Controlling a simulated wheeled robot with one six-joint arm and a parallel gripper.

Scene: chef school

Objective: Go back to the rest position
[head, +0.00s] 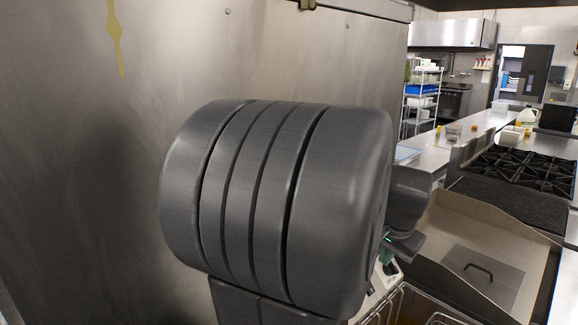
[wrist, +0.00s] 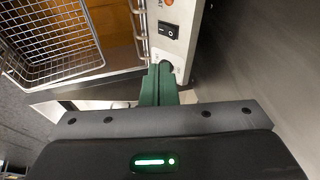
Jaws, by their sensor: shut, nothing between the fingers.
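My gripper (wrist: 157,72) shows in the wrist view with its two green fingers shut together and nothing between them. The panel (wrist: 181,15) also has a black rocker switch (wrist: 170,32). In the head view my own dark arm link fills the middle and hides most of the gripper; only a bit of green shows at its lower right.
A wire fryer basket (wrist: 50,40) hangs over brown oil at upper left of the wrist view. A steel wall (head: 90,150) stands close on the left in the head view.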

